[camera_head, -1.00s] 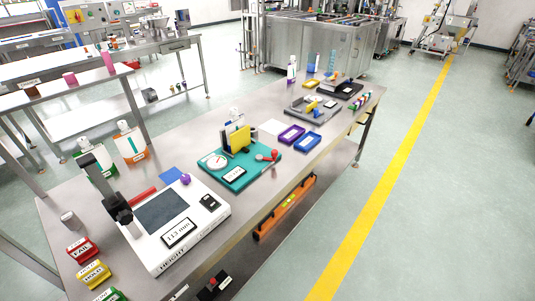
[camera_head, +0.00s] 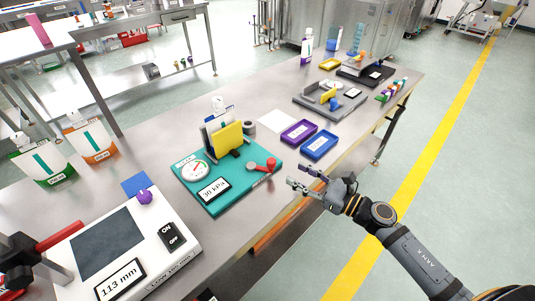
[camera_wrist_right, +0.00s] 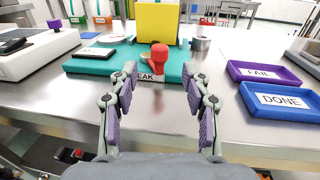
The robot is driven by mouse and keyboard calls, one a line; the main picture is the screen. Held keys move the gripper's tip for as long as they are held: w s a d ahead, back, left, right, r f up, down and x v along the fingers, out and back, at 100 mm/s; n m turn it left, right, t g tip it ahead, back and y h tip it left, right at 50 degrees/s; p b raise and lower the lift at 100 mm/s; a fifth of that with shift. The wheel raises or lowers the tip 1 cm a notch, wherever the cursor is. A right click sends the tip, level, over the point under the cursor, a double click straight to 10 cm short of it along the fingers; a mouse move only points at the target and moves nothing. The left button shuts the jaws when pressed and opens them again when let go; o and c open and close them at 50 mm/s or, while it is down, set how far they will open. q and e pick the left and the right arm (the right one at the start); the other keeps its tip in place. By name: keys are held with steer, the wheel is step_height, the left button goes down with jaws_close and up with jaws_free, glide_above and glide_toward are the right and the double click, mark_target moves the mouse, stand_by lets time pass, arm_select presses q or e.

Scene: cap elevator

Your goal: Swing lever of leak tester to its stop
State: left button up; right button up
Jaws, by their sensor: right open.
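The leak tester has a teal base (camera_head: 216,203) with a round white gauge (camera_head: 195,171), a "30 kPa" display (camera_head: 214,191) and an upright yellow plate (camera_head: 229,138). Its lever (camera_head: 262,166) has a red knob and lies near the base's front right corner. In the right wrist view the red knob (camera_wrist_right: 159,56) stands ahead, centred beyond the fingertips. My right gripper (camera_head: 298,177) is open and empty, just to the right of the lever and apart from it; it also shows in the right wrist view (camera_wrist_right: 160,82). My left gripper is not in view.
A purple tray (camera_head: 299,132) and a blue tray (camera_head: 320,145) lie right of the tester. A white height gauge (camera_head: 130,250) stands at near left, with two pouches (camera_head: 91,139) behind it. A grey fixture (camera_head: 318,102) is farther back.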

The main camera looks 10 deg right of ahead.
mark_target(274, 161)
steer(key=shift+w+a+r+p, duration=0.35)
steer(key=shift+w+a+p, duration=0.15)
steer(key=shift+w+a, duration=0.15)
steer(key=p+x, duration=0.2)
steer(key=x, duration=0.5)
steer(key=shift+w+a+f, duration=0.1)
steer(key=shift+w+f, duration=0.05)
steer(key=shift+w+a+f, duration=0.15)
steer(key=shift+w+a, duration=0.2)
steer(key=shift+w, duration=0.05)
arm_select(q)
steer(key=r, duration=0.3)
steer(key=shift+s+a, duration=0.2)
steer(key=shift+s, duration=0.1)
arm_select(e)
steer(key=shift+c, duration=0.3)
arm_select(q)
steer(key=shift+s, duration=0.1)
arm_select(e)
jaws_close()
